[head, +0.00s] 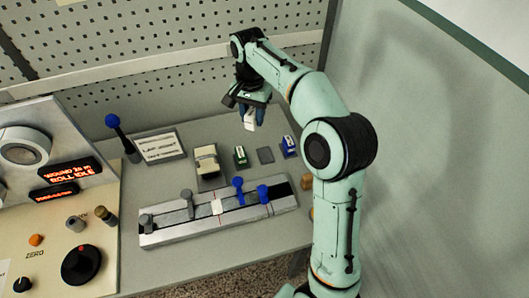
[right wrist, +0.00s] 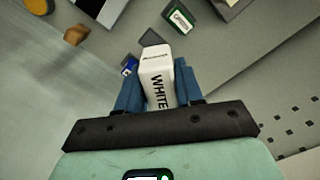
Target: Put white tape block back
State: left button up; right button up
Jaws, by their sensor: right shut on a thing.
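The white tape block (head: 249,123) is held up in my right gripper (head: 252,114), above the back part of the bench. In the right wrist view the white block (right wrist: 156,65) stands between the two blue fingers, with the word WHITE on its side. A green block (head: 240,157) and a blue block (head: 289,147) stand on the bench, with a dark flat square (head: 265,156) between them. The held block is above and behind this row, apart from it. My left gripper is not in view.
A metal rail (head: 170,232) with blue and grey knobs lies in front of the blocks. A cream-topped holder (head: 207,164) stands left of the green block. A sign (head: 160,146) and a blue-knobbed lever (head: 115,125) are further left. A control panel (head: 50,225) fills the left side.

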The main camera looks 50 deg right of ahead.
jog(key=r+m, duration=0.1)
jog(key=m, duration=0.1)
send_over(265, 156)
notch_tip(265, 156, down, 15)
jog(key=b, duration=0.2)
jog(key=shift+d+r+b, duration=0.1)
jog(key=shift+r+b, duration=0.1)
jog(key=shift+b, duration=0.2)
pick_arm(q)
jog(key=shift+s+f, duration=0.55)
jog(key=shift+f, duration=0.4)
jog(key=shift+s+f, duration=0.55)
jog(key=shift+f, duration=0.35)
pick_arm(e)
jog(key=shift+n, duration=0.3)
jog(key=shift+f, duration=2.35)
jog(key=shift+f+b, duration=0.25)
jog(key=shift+b, duration=0.1)
jog(key=o, duration=1)
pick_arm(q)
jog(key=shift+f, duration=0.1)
pick_arm(e)
jog(key=shift+o, duration=0.2)
jog(key=shift+r, duration=0.1)
jog(key=shift+r, duration=0.1)
